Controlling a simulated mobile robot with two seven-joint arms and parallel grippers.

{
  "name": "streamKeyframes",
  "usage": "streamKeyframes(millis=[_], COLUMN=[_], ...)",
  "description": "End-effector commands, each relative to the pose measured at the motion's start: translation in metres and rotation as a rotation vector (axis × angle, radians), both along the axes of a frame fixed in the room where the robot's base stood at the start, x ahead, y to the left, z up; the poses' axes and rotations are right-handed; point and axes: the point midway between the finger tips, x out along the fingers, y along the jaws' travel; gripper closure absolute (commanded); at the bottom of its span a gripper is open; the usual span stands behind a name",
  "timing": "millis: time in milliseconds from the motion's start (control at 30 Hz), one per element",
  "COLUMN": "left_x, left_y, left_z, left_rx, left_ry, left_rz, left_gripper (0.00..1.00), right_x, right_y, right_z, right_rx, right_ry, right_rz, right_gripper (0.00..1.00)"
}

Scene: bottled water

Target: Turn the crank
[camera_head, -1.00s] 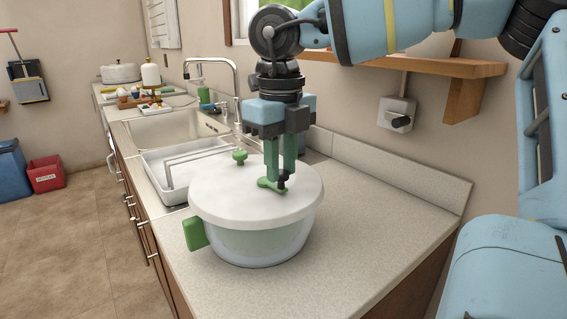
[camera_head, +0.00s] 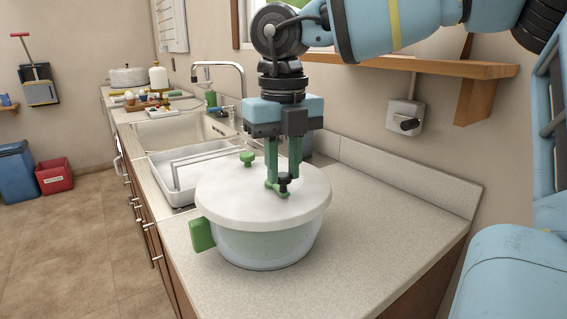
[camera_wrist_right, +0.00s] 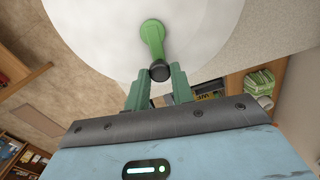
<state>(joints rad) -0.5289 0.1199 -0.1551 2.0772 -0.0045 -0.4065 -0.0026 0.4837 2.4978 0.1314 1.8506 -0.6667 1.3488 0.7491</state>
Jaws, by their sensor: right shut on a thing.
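A round pot (camera_head: 262,245) with a white lid (camera_head: 240,200) and a green side handle (camera_head: 202,235) stands on the counter. A short green crank (camera_head: 278,190) sits on the lid, with a dark upright knob (camera_head: 285,179). My right gripper (camera_head: 283,172) points straight down, its green fingers shut on the crank knob. In the right wrist view, the crank's green arm (camera_wrist_right: 152,38) runs from the lid to the knob (camera_wrist_right: 159,71), which is at the fingertips (camera_wrist_right: 159,84). My left gripper is out of view.
A white tray with a rack (camera_head: 180,178) sits close behind the pot, beside the sink (camera_head: 170,132) and faucet (camera_head: 240,90). A wall box with a dark knob (camera_head: 404,116) and a wooden shelf (camera_head: 430,68) are to the right. The counter (camera_head: 370,220) right of the pot is clear.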

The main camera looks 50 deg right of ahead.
Motion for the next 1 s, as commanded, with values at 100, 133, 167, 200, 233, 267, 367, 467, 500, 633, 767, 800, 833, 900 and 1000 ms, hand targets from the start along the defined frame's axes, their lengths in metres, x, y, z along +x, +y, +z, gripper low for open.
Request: streamKeyframes(millis=[100, 133, 167, 200, 233, 267, 367, 467, 500, 633, 767, 800, 833, 900, 1000], left_x=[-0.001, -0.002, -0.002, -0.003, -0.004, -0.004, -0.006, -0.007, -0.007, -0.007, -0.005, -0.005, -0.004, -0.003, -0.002], left_y=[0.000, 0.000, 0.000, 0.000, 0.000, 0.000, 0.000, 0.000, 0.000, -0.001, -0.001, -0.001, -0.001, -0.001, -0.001], left_z=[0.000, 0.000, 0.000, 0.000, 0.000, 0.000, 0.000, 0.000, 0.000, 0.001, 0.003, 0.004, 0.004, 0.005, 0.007], left_rx=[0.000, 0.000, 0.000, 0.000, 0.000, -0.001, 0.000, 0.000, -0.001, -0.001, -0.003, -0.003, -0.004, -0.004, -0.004], left_ry=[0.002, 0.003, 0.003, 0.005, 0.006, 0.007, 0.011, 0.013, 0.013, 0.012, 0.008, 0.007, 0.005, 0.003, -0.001], left_rz=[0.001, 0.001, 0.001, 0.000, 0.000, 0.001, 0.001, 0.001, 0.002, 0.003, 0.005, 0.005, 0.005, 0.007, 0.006], left_gripper=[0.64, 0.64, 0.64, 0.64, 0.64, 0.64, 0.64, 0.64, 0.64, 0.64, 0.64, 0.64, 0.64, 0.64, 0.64], right_x=[0.000, 0.000, 0.000, 0.000, 0.000, 0.000, 0.000, 0.000, 0.000, 0.000, 0.001, 0.000, 0.001, 0.000, 0.000], right_y=[0.000, 0.000, 0.000, 0.000, 0.000, 0.000, 0.000, 0.000, 0.000, 0.000, 0.000, 0.000, 0.000, 0.000, 0.000], right_z=[0.000, 0.000, 0.000, 0.000, 0.000, 0.000, 0.000, 0.000, 0.001, 0.009, 0.029, 0.035, 0.040, 0.051, 0.065], right_rx=[0.000, 0.000, 0.000, 0.000, 0.000, 0.000, 0.000, 0.000, 0.000, -0.002, -0.001, -0.002, -0.002, -0.002, 0.000], right_ry=[-0.001, -0.001, -0.001, -0.001, -0.001, -0.001, -0.001, -0.001, -0.001, -0.001, -0.005, -0.004, -0.004, -0.004, -0.003], right_rz=[0.000, 0.000, 0.000, 0.001, 0.001, 0.001, 0.001, 0.001, 0.001, 0.001, 0.000, -0.001, -0.001, 0.000, 0.000], right_gripper=[0.71, 0.67, 0.63, 0.58, 0.54, 0.54, 0.54, 0.54, 0.54, 0.54, 0.54, 0.54, 0.54, 0.54, 0.54])
